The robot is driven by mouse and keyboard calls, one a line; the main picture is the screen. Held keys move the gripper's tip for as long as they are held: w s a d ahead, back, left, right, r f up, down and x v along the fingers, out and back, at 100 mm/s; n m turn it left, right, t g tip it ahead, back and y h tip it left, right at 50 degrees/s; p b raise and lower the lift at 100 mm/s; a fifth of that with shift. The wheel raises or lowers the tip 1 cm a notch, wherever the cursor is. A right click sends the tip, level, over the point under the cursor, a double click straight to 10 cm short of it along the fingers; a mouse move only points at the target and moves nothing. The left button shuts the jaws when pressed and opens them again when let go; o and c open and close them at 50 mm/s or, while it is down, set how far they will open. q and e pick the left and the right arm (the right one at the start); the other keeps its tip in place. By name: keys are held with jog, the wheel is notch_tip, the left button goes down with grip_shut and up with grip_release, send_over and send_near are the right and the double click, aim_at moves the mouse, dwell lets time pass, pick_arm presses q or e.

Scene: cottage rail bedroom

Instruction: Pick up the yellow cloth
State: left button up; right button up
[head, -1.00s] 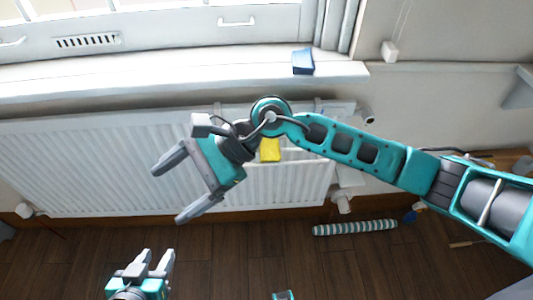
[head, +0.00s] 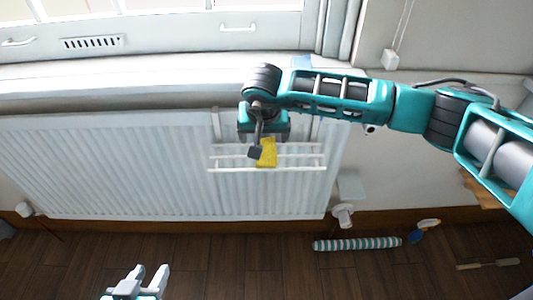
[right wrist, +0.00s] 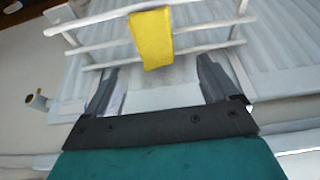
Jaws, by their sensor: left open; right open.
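The yellow cloth (head: 267,154) hangs over the white rail rack (head: 305,168) on the front of the radiator. It also shows in the right wrist view (right wrist: 151,38), draped over the bars just beyond my fingertips. My right gripper (head: 256,152) is right beside the cloth in the head view, partly overlapping it. In the right wrist view my right gripper (right wrist: 157,75) is open, its two fingers apart with the cloth lying ahead between their lines and nothing held. My left gripper (head: 148,275) is open and empty, low over the floor at the bottom of the head view.
The ribbed white radiator (head: 100,160) stands under the window sill (head: 130,78). A striped roll (head: 357,244), a blue-and-yellow item (head: 424,228) and a wooden-handled brush (head: 488,264) lie on the dark floor.

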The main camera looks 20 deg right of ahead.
aim_at(267, 145)
jog(key=shift+d+b+x, duration=0.15)
jog(key=shift+b+x, duration=0.1)
jog(key=shift+x, duration=1.25)
jog(key=shift+d+b+x, duration=0.2)
jog(key=shift+x, duration=1.3)
jog(key=shift+s, duration=0.1)
jog(key=shift+c, duration=0.4)
jog(key=c, duration=1.1)
